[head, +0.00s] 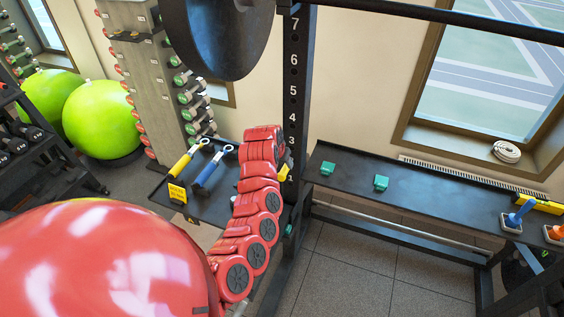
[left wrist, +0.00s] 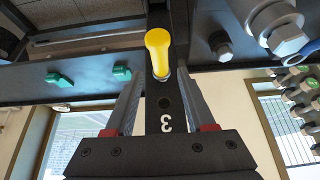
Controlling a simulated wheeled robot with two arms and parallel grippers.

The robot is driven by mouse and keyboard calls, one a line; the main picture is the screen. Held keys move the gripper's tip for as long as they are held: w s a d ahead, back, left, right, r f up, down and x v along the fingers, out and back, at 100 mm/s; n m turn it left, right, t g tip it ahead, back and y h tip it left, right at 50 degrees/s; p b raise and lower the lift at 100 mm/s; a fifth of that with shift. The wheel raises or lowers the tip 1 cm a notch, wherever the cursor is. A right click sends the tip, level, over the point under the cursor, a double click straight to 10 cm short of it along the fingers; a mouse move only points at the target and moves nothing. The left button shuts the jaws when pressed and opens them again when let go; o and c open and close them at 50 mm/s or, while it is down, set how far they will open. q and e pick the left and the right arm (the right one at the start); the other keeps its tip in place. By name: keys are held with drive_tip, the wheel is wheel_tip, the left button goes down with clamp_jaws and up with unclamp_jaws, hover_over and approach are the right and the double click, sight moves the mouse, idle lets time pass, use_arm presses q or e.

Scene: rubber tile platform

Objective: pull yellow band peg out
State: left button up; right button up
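The yellow band peg (left wrist: 159,48) sits at the black rack upright (left wrist: 165,108), with its yellow knob toward me and a grey collar below it. In the head view a small yellow part (head: 284,173) shows beside the upright (head: 295,85), mostly hidden by my red left arm. My left gripper (left wrist: 161,76) is open, with one grey finger on each side of the upright and the knob just beyond the fingertips, centred between them. I see no contact with the peg. In the head view the left fingers are hidden behind the arm. My right gripper is not in view.
A black shelf (head: 440,200) with two green blocks (head: 328,168) runs right of the upright. A blue-handled piece (head: 518,215) stands at its right end. A tray with yellow (head: 184,163) and blue (head: 212,168) handles lies left. Green balls (head: 100,120) stand behind.

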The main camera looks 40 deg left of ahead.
use_arm(q)
drive_tip(key=shift+o, duration=1.3)
drive_tip(key=shift+s+r+b, duration=0.25)
drive_tip(key=shift+r+b, duration=0.05)
drive_tip(key=shift+r, duration=0.15)
drive_tip(key=p+v, duration=0.2)
drive_tip(key=v, duration=1.4)
drive_tip(key=shift+s+r, duration=0.15)
drive_tip(key=shift+r, duration=0.1)
